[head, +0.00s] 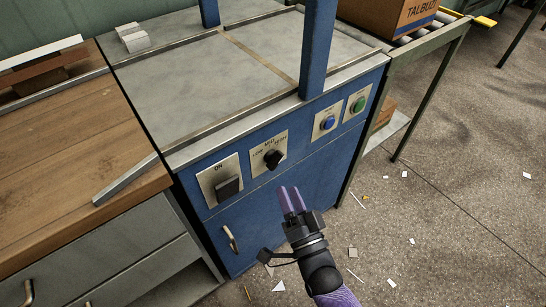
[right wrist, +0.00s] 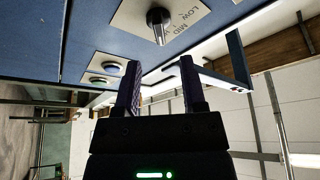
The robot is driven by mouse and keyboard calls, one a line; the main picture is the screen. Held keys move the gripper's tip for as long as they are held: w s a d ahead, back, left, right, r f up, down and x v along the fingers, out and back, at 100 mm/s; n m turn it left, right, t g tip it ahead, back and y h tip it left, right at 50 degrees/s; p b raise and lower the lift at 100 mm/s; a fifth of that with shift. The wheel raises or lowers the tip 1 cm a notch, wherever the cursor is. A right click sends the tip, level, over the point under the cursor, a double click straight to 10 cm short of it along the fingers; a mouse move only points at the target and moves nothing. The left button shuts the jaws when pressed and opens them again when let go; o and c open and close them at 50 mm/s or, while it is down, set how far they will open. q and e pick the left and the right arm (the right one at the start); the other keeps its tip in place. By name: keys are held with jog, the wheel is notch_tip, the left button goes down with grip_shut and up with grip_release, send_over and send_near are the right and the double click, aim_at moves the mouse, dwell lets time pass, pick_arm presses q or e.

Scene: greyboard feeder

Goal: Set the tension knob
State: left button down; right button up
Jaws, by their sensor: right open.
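The tension knob (head: 273,158) is a black knob on a pale plate marked LOW and MID, with a third, blurred word at right, on the front of the blue machine. I cannot tell which mark it points to. It also shows in the right wrist view (right wrist: 158,24), near the top, past the fingertips. My right gripper (head: 290,190) is open and empty, in front of the panel, below and slightly right of the knob in the head view, apart from it. Its two fingers (right wrist: 159,62) show spread in the right wrist view. My left gripper is not in view.
Left of the knob is a black switch (head: 228,187) marked ON. To the right are a blue button (head: 328,122) and a green button (head: 358,104). A door handle (head: 230,239) sticks out below. A wooden bench (head: 60,150) stands left, a roller conveyor (head: 425,45) right.

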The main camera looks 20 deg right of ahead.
aim_at(277, 165)
jog(key=b+x, duration=0.1)
jog(key=x, duration=0.6)
jog(key=shift+f, duration=0.1)
jog(key=shift+s, duration=0.1)
grip_shut()
